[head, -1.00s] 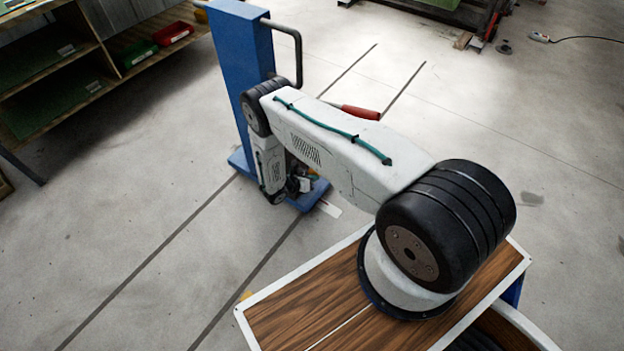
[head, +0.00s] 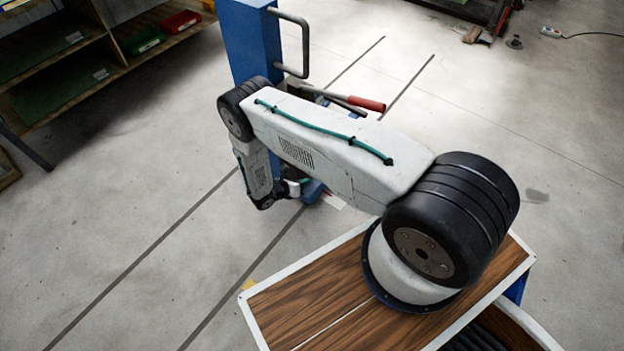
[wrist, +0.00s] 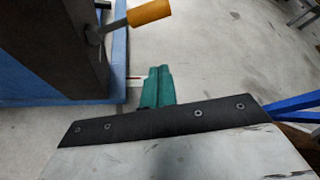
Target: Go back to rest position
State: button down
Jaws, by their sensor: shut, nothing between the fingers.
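My gripper shows in the wrist view as teal fingers (wrist: 157,86), closed together with nothing between them. They point towards the floor beside a blue base plate (wrist: 60,97). In the head view my arm reaches left and away, then bends down at the far joint. The gripper is mostly hidden there, low in front of a blue upright stand (head: 252,45).
The stand has a grey loop handle (head: 305,45). A red-handled lever (head: 367,103) lies behind my arm; in the wrist view an orange handle (wrist: 149,12) sticks out near the gripper. Shelving with a green bin (head: 145,41) and red bin (head: 180,22) stands left. Floor is open at left.

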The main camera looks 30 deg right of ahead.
jog(key=shift+a+r, duration=0.3)
jog(key=shift+a, duration=0.25)
